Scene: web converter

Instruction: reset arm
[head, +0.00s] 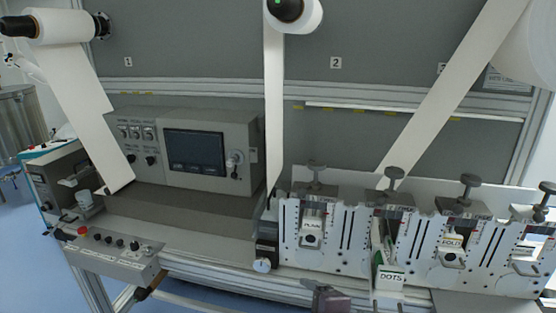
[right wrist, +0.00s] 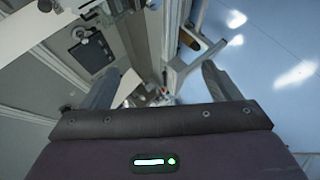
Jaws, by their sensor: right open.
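My right gripper (right wrist: 162,82) is open in the right wrist view, its two grey fingers wide apart with nothing held between them. Its dark body fills the bottom of that view. A small dark purple-brown part at the bottom edge of the head view looks like part of my right arm. My left gripper is not in view. The web converter's grey control box with a dark screen (head: 195,152) stands left of centre in the head view.
White webs hang from rolls (head: 62,26) at the top left, top centre and top right. A button panel (head: 112,252) juts out at the lower left. Blue floor (right wrist: 265,50) lies open at right in the wrist view.

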